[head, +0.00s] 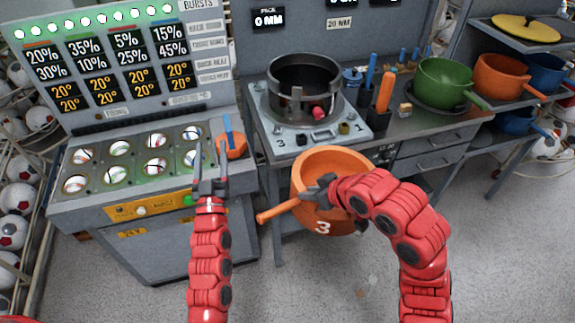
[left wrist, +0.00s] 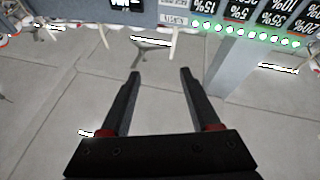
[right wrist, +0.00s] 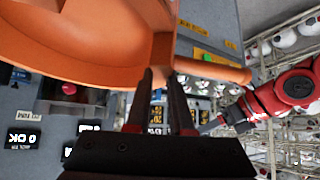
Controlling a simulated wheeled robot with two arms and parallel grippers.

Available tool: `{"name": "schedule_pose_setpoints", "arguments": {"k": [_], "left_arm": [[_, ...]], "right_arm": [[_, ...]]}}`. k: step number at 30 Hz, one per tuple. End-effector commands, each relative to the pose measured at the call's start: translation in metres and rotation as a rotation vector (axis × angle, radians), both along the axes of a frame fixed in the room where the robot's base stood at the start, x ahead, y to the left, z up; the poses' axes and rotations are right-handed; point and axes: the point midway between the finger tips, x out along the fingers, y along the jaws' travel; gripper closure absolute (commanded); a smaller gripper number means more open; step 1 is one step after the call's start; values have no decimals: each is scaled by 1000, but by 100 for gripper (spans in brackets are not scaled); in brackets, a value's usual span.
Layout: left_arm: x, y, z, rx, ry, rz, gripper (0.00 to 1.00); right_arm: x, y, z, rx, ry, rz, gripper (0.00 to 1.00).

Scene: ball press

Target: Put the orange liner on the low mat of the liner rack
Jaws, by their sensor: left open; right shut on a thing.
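A large orange liner (head: 330,165) marked 3, a pan with a straight handle, hangs in the air in front of the press bench. My right gripper (head: 318,192) is shut on it near the base of its handle; the right wrist view shows its bowl (right wrist: 90,40) above the jaws (right wrist: 160,75). My left gripper (head: 210,150) is open and empty beside the score console; its jaws (left wrist: 160,74) show nothing between them. I cannot make out the low mat.
The press (head: 303,85) stands on a plate on the grey bench (head: 420,130). The console (head: 150,215) with several balls in holes is at left. A yellow lid (head: 525,27) lies on the top shelf. The floor at lower right is mostly clear.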

Motion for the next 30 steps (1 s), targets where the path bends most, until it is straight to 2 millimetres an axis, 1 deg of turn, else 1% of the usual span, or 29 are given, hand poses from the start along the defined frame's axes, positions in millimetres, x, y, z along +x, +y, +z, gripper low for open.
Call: {"name": "schedule_pose_setpoints", "arguments": {"k": [1,3,5,6,8,11,12,15,19,21,25,27,30], "left_arm": [[12,-7,0,-3,54,-32,37],[27,-20,-6,-1,144,-85,37],[38,-34,-11,8,220,-140,37],[43,-44,-13,16,267,-178,37],[48,-60,-16,35,332,-239,37],[51,-91,-23,82,445,-350,37],[50,-103,-24,106,486,-396,37],[41,-132,-27,176,577,-508,37],[24,-162,-33,274,675,-633,37],[15,-173,-35,319,712,-683,37],[2,-184,-39,379,756,-743,37],[-2,-188,-41,397,771,-762,37],[0,-194,-44,406,779,-774,37]], "right_arm": [[0,0,1,0,-4,1,100],[0,0,1,0,-4,1,100],[0,0,1,0,-4,1,100],[0,0,1,0,-4,1,100],[0,0,1,0,-4,1,100],[0,0,1,0,-4,1,100],[0,0,1,1,-3,0,100],[0,0,1,0,-4,1,100],[0,0,1,0,-4,1,100],[0,0,1,0,-4,1,100],[0,0,1,0,-4,1,100],[0,0,1,0,-4,1,100],[0,0,1,0,-4,1,100]]}}
